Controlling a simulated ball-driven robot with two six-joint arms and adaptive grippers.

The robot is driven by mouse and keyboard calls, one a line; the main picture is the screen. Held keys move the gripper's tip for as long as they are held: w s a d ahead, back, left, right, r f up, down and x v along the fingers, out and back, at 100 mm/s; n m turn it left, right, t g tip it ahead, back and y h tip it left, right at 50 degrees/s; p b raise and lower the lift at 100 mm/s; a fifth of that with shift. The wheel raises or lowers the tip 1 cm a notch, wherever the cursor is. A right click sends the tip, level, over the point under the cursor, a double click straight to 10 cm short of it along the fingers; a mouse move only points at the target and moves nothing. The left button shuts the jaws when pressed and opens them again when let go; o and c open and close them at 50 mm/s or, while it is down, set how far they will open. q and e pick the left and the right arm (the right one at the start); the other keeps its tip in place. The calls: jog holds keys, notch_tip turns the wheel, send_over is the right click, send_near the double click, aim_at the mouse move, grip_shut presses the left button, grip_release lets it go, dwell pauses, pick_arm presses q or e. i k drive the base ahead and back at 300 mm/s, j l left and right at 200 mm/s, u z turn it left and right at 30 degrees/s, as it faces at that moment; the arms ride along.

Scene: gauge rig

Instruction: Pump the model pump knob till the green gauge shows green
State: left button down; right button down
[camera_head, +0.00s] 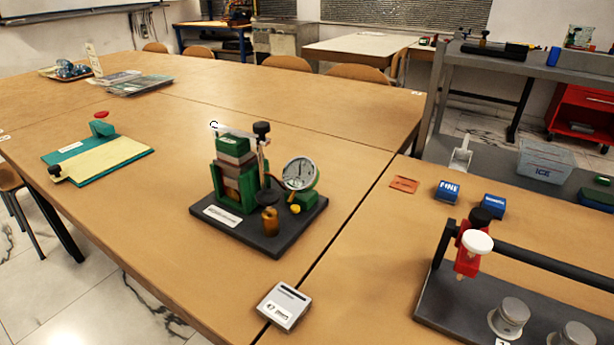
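The gauge rig stands on the wooden table near the middle of the view, on a dark base plate (232,228) with a white label. It has a green frame (221,180) around stacked grey and reddish blocks. A black knob (261,128) tops an upright rod beside the frame. A round gauge (299,173) with a pale face and greenish rim faces me at the rig's right; its reading is too small to tell. A brass cylinder with a dark top (270,219) and a small yellow knob (295,209) are at the front. Neither of my grippers is in view.
A small grey box (284,306) lies in front of the rig. A teal-and-yellow board (98,158) lies left. At right are blue blocks (447,191) and a dark stand with a red clamp (467,262). The table between board and rig is clear.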

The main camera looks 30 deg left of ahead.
aim_at(267, 198)
jog(key=k, duration=0.65)
jog(key=l+u, duration=0.15)
jog(key=u, duration=2.05)
jog(key=k+l, duration=0.1)
jog(key=k, duration=0.85)
